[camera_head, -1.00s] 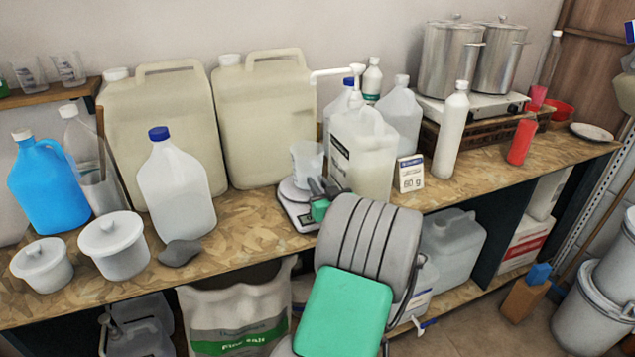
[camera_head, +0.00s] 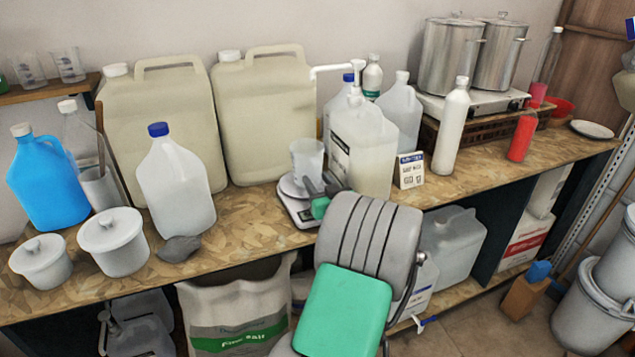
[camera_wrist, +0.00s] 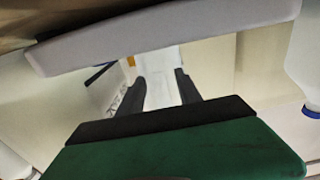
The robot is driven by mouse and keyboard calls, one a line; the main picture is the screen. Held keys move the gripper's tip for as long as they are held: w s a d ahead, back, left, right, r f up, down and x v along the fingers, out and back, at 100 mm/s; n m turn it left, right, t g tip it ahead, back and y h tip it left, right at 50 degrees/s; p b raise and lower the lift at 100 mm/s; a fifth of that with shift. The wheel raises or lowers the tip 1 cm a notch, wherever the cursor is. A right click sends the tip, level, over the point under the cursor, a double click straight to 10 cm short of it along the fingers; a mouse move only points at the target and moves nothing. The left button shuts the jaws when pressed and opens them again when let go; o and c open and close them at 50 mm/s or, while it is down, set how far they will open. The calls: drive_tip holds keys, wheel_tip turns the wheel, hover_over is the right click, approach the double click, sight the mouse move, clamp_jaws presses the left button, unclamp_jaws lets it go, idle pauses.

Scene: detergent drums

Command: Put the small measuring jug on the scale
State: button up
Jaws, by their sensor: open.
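The small measuring jug (camera_head: 307,158), translucent and pale, stands upright on the round plate of the scale (camera_head: 297,206) in the head view. My gripper (camera_head: 321,184) is low at the right front of the jug, above the scale's front part. Its dark fingers are apart. In the wrist view my gripper (camera_wrist: 159,90) is open, and a whitish shape that looks like the jug (camera_wrist: 160,72) shows between and beyond the fingertips. I cannot tell whether the fingers touch it. My arm hides part of the scale's right side.
A large white jug with a pump (camera_head: 362,145) stands close right of the scale. A cream canister (camera_head: 262,120) stands behind it. A grey stone-like piece (camera_head: 180,249) lies left on the bench.

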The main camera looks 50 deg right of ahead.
drive_tip(key=shift+r+p, duration=0.3)
drive_tip(key=b+v, duration=0.3)
drive_tip(key=v, duration=0.9)
drive_tip(key=shift+f, duration=0.1)
